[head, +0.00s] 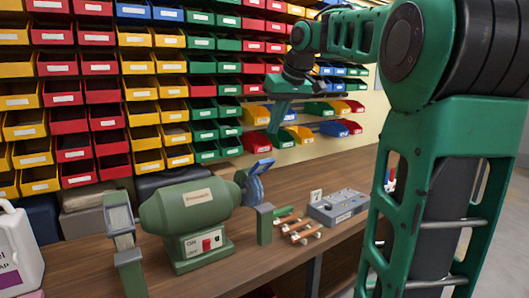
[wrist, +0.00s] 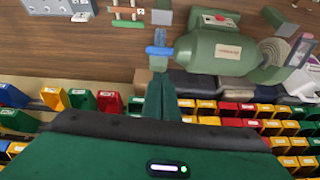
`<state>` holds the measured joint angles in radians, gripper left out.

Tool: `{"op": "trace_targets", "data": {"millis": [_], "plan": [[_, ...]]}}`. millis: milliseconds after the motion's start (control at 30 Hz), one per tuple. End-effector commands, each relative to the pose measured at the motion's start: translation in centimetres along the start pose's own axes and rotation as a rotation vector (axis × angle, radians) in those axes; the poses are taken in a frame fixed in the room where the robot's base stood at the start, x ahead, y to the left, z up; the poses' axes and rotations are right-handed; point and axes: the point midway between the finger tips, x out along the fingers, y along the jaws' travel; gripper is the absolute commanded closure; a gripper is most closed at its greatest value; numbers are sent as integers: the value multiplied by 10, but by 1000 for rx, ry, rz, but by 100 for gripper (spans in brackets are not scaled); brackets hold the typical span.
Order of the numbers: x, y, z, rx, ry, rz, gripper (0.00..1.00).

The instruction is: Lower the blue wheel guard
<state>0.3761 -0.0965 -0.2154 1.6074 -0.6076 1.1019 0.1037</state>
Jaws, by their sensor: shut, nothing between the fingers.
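The blue wheel guard (head: 256,184) is at the right end of the green bench grinder (head: 188,212), standing up at a tilt with its top leaning right. It also shows in the wrist view (wrist: 159,51), left of the grinder body (wrist: 215,52). My gripper (head: 274,132) is shut and empty, pointing down in front of the bins, above the guard in the head picture. In the wrist view my closed fingers (wrist: 159,72) end just below the guard in the picture. I see no clear contact, and the gap is hard to judge.
The wooden bench (head: 90,262) holds a grey socket box (head: 338,207), copper-coloured pieces (head: 297,229) and a green post (head: 265,224) near the guard. A white jug (head: 17,250) stands at the left. Racks of coloured bins (head: 130,90) fill the back.

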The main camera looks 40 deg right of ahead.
Motion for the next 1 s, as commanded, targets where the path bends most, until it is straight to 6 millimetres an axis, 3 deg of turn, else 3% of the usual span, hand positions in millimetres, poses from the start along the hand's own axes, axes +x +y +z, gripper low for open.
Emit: {"op": "trace_targets", "data": {"millis": [100,267,467,867,1000], "plan": [[-9,3,-21,-45,26,4,100],[-8,2,-29,-64,36,3,100],[17,2,-29,-64,34,2,100],[91,2,-31,-63,32,3,100],[93,4,-11,-62,36,4,100]]}}
